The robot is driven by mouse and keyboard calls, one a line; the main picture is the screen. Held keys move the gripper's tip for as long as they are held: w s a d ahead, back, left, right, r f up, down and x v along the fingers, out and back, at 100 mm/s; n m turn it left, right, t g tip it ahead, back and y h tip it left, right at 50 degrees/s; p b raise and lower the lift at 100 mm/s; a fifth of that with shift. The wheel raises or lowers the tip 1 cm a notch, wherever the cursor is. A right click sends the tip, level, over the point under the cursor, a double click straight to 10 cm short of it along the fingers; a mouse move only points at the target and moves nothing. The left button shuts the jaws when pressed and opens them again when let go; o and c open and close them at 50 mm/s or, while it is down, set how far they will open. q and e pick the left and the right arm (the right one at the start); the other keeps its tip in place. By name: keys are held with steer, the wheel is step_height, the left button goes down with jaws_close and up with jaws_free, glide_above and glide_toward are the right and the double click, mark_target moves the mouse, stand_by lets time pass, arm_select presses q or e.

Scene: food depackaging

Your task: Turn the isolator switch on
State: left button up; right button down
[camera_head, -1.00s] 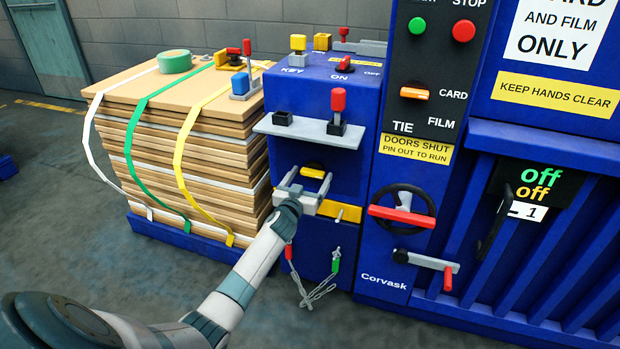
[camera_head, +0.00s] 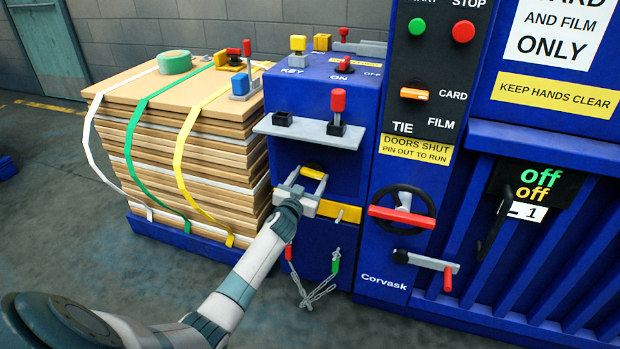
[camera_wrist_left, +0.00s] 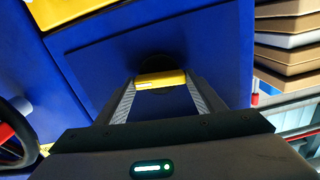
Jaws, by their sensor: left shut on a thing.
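A yellow handle (camera_head: 313,172) sits on the front of the blue cabinet (camera_head: 345,180), below the grey shelf. My left gripper (camera_head: 311,183) is shut on this yellow handle, with a finger against each end. In the left wrist view the yellow handle (camera_wrist_left: 161,79) lies across between the two fingertips, in front of a dark round disc (camera_wrist_left: 155,66). No label for the isolator switch can be read beside this handle. A red-topped lever (camera_head: 344,64) stands on the cabinet top beside the words ON and OFF. My right gripper is not in view.
A grey shelf (camera_head: 308,129) with a red-topped post (camera_head: 338,105) juts out above my gripper. A yellow bar (camera_head: 345,213) is close to its right. Chains (camera_head: 315,292) hang below. Strapped cardboard (camera_head: 185,150) stands left; a red-barred handwheel (camera_head: 402,215) is right.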

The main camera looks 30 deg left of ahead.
arm_select(q)
steer(key=m, duration=0.3)
steer(key=shift+f+m, duration=0.1)
steer(key=shift+m, duration=0.9)
steer(key=m, duration=0.3)
steer(key=shift+m, duration=1.3)
steer(key=m, duration=0.2)
steer(key=shift+m, duration=0.3)
steer(key=m, duration=0.2)
steer(key=shift+d+f+m, duration=0.1)
steer(key=shift+m, duration=0.5)
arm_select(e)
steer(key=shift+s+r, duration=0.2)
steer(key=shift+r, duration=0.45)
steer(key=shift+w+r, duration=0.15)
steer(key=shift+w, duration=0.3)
